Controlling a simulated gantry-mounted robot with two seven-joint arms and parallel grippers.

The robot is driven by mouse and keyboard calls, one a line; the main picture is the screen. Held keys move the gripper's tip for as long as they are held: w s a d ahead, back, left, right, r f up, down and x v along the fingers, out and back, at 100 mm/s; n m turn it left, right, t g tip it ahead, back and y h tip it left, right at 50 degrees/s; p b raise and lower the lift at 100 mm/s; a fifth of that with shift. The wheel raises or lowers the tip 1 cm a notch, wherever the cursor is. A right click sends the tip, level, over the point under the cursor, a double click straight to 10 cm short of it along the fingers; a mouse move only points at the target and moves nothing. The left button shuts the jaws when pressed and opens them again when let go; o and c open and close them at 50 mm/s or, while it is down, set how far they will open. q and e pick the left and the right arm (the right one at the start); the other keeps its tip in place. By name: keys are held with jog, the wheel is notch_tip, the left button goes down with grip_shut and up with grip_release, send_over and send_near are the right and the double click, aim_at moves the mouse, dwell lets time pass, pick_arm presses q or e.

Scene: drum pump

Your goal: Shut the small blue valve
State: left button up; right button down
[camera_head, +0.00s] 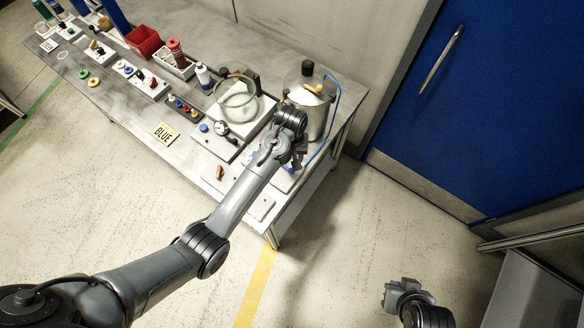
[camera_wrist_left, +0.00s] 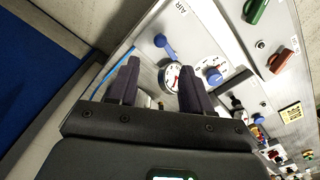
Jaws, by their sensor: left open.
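A small blue valve handle (camera_wrist_left: 166,46) is on a pale panel marked AIR in the left wrist view. It lies just beyond my left fingertips (camera_wrist_left: 160,68), apart from them, and a round dial gauge (camera_wrist_left: 172,78) shows between the fingers. A round blue knob (camera_wrist_left: 213,75) is on the same bench, right of the gauge. In the head view my left gripper (camera_head: 298,158) is over the bench's near right end and hides most of that panel. It is open and empty. My right gripper (camera_head: 402,292) is low at the right, away from the bench; its jaws are unclear.
A metal tank (camera_head: 310,105) with a blue hose stands behind my left gripper. A green handle (camera_wrist_left: 257,10) and a red handle (camera_wrist_left: 281,60) are nearby.

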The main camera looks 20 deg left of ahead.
aim_at(291, 170)
pick_arm(q)
notch_tip(291, 170, down, 10)
jog(key=shift+s+r, duration=0.1)
jog(key=shift+r, duration=0.1)
jog(key=shift+c, duration=0.3)
